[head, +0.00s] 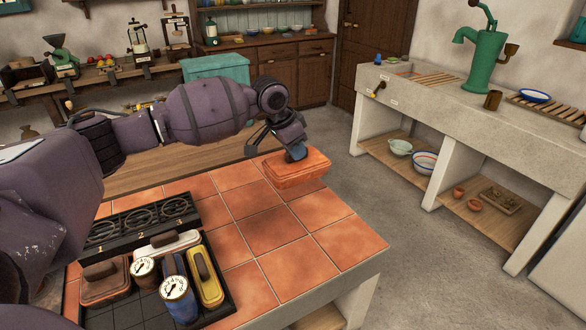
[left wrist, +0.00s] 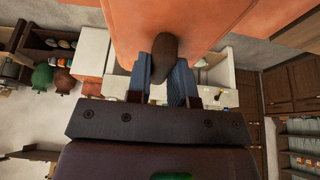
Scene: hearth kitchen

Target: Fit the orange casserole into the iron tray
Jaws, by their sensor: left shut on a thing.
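The orange casserole (head: 297,172), a low oblong lidded dish, is at the far right part of the tiled top. My left gripper (head: 292,151) is shut on its dark lid handle. In the left wrist view the casserole (left wrist: 190,22) fills the upper middle, with the brown handle (left wrist: 165,55) between the blue fingertips (left wrist: 163,78). It appears to be slightly above the tiles. The black iron tray (head: 122,312) is at the near left and holds a red-brown dish (head: 105,285), a white dish (head: 160,245), a yellow dish (head: 206,277) and two gauge-topped canisters (head: 175,288).
A black rack (head: 140,222) with numbered rings stands behind the tray. Tiles (head: 265,235) between tray and casserole are clear. A stone sink counter (head: 440,110) with a green pump (head: 483,50) stands at the right, across open floor. A wooden bench (head: 150,165) lies behind my arm.

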